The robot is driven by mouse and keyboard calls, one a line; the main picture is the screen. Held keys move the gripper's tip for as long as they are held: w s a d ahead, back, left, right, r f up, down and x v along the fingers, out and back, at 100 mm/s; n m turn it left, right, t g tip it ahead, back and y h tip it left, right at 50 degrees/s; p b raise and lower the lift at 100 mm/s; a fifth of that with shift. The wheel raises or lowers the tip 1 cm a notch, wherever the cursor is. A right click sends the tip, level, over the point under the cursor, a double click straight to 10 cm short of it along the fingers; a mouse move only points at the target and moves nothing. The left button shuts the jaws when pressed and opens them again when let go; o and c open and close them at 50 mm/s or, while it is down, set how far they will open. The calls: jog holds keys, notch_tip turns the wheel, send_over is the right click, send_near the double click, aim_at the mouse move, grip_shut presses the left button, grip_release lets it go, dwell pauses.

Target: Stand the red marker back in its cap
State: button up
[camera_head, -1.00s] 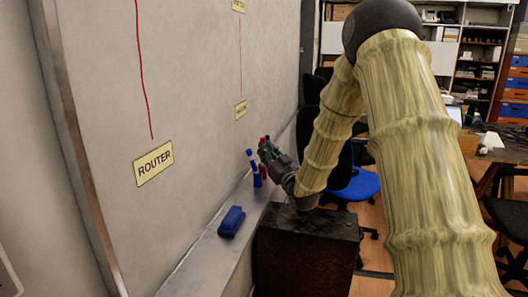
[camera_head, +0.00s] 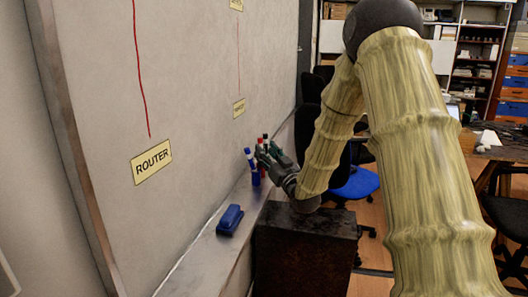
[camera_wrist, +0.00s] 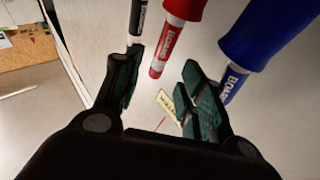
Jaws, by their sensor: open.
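The red marker (camera_wrist: 167,42) stands among the markers at the whiteboard tray, between the two open fingers of my gripper (camera_wrist: 160,66) in the wrist view. Its body meets a wider red part, apparently its cap (camera_wrist: 186,7), at that picture's top edge. Clear space shows between the marker and both fingers. In the head view my gripper (camera_head: 271,156) is at the markers and hides most of the red one; only its top end (camera_head: 259,142) shows. Whether it is fully seated in the cap cannot be told.
A blue marker (camera_wrist: 262,40) stands close beside the right finger, and a black marker (camera_wrist: 137,20) close by the left finger. A blue eraser (camera_head: 230,219) lies on the tray (camera_head: 208,250). The whiteboard (camera_head: 190,90) rises directly beside the markers.

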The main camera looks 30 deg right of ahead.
jog(key=v, duration=1)
jog(key=shift+s, duration=0.25)
dwell(0.3)
